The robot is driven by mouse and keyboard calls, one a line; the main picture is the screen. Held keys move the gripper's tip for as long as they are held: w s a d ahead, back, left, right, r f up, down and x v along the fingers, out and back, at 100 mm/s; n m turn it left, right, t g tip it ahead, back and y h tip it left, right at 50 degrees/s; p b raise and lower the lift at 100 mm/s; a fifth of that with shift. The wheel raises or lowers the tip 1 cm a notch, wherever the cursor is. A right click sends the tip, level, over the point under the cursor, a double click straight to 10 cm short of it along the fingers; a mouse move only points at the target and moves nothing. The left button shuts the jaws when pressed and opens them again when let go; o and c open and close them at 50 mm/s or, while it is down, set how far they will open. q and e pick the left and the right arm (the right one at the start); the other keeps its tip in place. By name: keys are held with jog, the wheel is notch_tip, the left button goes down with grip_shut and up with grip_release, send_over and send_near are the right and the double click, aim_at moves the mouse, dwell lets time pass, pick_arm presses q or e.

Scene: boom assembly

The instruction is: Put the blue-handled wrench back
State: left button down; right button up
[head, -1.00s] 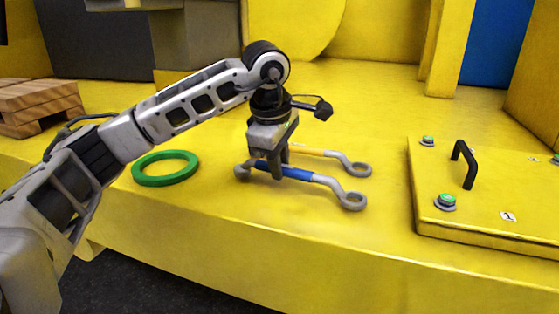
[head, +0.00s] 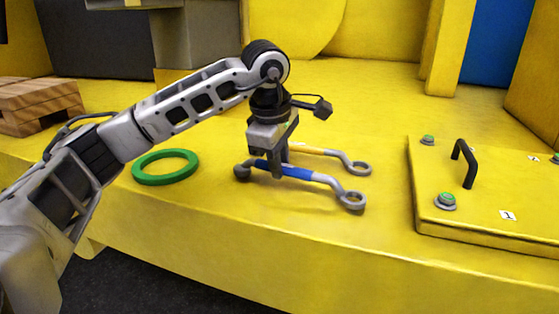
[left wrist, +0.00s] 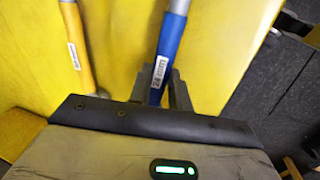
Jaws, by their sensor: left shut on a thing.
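The blue-handled wrench (head: 325,180) is near the front of the yellow surface, its ring end to the right. My left gripper (head: 278,172) is shut on its blue handle from above. In the left wrist view the blue handle (left wrist: 169,45) runs up from between the fingers (left wrist: 163,92). I cannot tell for sure whether the wrench touches the surface. A yellow-handled wrench (head: 318,153) lies just behind it, and its handle also shows in the left wrist view (left wrist: 75,45). My right gripper is not in view.
A green ring (head: 165,167) lies to the left on the yellow surface (head: 230,225). A yellow panel (head: 480,215) with a black handle (head: 465,163) and green-topped bolts is at the right. Wooden blocks (head: 38,105) stand at far left. The surface drops off in front.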

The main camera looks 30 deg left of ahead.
pick_arm(q)
jog(key=shift+f+b, duration=0.35)
jog(key=shift+f, duration=0.15)
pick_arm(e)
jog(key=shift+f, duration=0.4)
pick_arm(q)
jog(key=c, duration=1.2)
grip_release()
jog(key=shift+f, duration=0.1)
jog(key=shift+r, duration=0.4)
jog(key=p+v, duration=0.2)
jog(key=v, duration=1.3)
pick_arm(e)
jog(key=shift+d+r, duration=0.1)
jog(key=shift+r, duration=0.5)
pick_arm(q)
jog(key=shift+s+r, duration=0.1)
jog(key=shift+s, duration=0.05)
